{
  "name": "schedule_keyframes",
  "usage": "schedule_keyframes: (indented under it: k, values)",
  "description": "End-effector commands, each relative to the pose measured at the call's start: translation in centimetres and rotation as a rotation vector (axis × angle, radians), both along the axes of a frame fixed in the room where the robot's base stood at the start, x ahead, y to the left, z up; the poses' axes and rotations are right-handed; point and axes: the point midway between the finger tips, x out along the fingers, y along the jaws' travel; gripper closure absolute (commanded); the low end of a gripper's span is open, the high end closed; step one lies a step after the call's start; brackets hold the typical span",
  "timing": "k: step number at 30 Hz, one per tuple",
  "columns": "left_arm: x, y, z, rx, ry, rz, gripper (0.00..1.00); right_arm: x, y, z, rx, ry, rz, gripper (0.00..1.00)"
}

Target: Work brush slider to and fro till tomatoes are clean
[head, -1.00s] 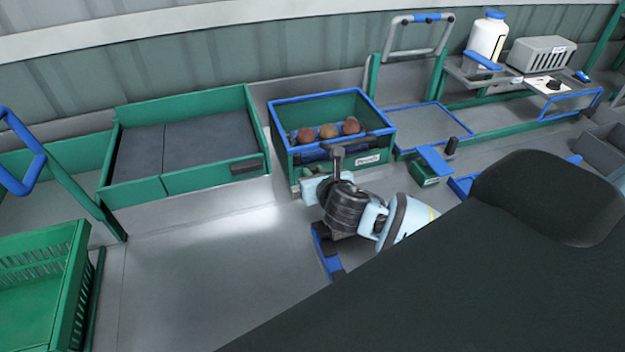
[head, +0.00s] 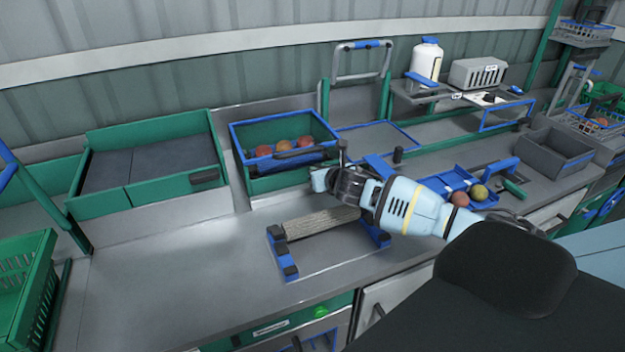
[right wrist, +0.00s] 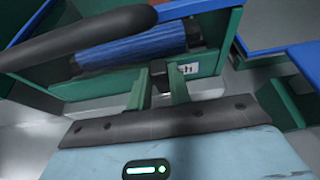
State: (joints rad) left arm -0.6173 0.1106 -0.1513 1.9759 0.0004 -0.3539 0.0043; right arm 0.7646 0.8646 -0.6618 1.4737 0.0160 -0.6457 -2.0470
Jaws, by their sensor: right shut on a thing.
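The green brush box (head: 240,163) with a blue rim stands behind the bench's middle. Three tomatoes lie inside: a brownish red one (head: 264,151), an orange one (head: 284,147) and a red one (head: 305,142). My right gripper (head: 324,180) is at the box's front right corner. In the right wrist view, its fingers (right wrist: 162,92) are shut on a small dark part, which looks like the slider's grip and is mostly hidden. A blue brush roller (right wrist: 135,48) lies just beyond. My left gripper is out of view.
A grey roller on a blue stand (head: 318,223) is partly under my right arm. A blue tray (head: 448,181) with two fruits is to the right. A white bottle (head: 426,62) stands behind. A green crate (head: 25,280) is at left. The front left bench is clear.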

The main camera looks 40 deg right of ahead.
Motion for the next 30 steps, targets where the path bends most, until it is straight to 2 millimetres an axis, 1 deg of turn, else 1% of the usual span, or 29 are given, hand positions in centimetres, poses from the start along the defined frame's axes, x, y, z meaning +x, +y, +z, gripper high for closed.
schedule_keyframes:
  k: [1, 3, 9, 23, 24, 28, 30]
  values:
    - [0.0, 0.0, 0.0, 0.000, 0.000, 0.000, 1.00, 0.0, -0.7, -0.1, -0.003, 0.003, -0.003, 1.00]
    - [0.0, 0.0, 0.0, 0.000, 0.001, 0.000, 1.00, 0.1, -1.3, -0.1, -0.004, 0.003, -0.003, 1.00]
    - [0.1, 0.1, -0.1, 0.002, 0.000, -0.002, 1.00, 0.3, -2.3, -0.1, -0.001, 0.003, -0.002, 1.00]
    - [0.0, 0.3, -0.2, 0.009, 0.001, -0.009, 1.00, 0.3, -2.6, -0.1, 0.000, 0.003, -0.003, 1.00]
    - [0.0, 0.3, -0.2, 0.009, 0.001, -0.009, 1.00, 0.3, -2.6, -0.1, 0.000, 0.003, -0.003, 0.76]
    - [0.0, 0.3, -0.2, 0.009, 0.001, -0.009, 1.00, 0.3, -2.6, -0.1, 0.000, 0.003, -0.002, 0.59]
    - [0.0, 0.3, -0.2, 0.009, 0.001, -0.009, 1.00, 0.3, -2.5, -0.1, 0.000, 0.002, -0.002, 0.58]
